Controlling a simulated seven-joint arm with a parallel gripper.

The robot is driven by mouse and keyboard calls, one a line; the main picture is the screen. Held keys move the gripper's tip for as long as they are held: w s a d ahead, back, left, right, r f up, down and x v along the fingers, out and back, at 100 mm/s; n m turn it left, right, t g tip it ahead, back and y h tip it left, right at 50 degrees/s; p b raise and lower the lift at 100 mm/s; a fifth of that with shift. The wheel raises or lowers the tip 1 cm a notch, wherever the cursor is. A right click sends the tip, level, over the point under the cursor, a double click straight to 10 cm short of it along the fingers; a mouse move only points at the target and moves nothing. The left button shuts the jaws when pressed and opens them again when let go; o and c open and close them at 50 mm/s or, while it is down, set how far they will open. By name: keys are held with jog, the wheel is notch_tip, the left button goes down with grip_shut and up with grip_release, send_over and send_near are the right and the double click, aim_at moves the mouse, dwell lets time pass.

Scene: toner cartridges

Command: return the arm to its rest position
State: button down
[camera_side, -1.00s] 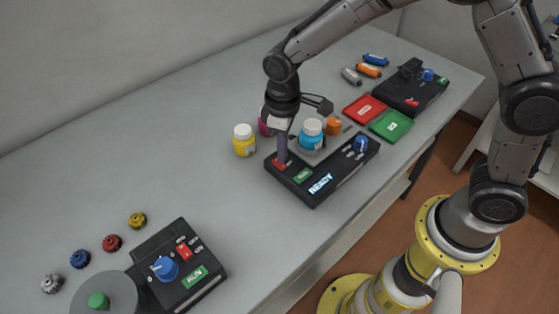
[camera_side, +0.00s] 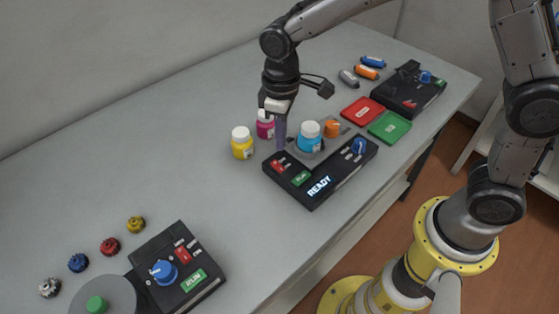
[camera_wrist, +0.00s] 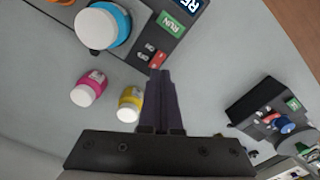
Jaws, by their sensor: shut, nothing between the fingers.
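My gripper (camera_side: 281,146) is shut and empty, with dark purple fingers pointing down. In the side view it hangs just above the back left end of a black control box (camera_side: 322,178), apart from its red switch (camera_side: 279,166). The box has a lit READY display (camera_side: 319,186), a green RUN button (camera_side: 300,178) and a blue knob (camera_side: 359,146). In the wrist view my closed fingers (camera_wrist: 160,75) point toward the box's red switch (camera_wrist: 158,60).
A yellow bottle (camera_side: 242,144) and a magenta bottle (camera_side: 265,125) stand close to my gripper. Red (camera_side: 362,110) and green (camera_side: 389,127) trays and another black box (camera_side: 408,90) lie to the right. A third box (camera_side: 177,268) is at front left. The table's middle left is clear.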

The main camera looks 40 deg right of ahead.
jog(key=s+d+r+m+t, duration=0.1)
jog(key=s+d+r+t, duration=0.15)
jog(key=d+r, duration=0.4)
jog(key=s+d+r+m+t, duration=0.2)
jog(key=s+d+r, duration=0.15)
jog(key=r, duration=0.55)
jog(key=s+d+f+m, duration=0.1)
jog(key=s+d, duration=0.1)
jog(key=s, duration=0.5)
jog(key=s+d+f+m+t, duration=0.1)
jog(key=s+d+f+m, duration=0.1)
jog(key=s, duration=0.6)
jog(key=shift+s, duration=0.2)
jog(key=shift+r, duration=0.1)
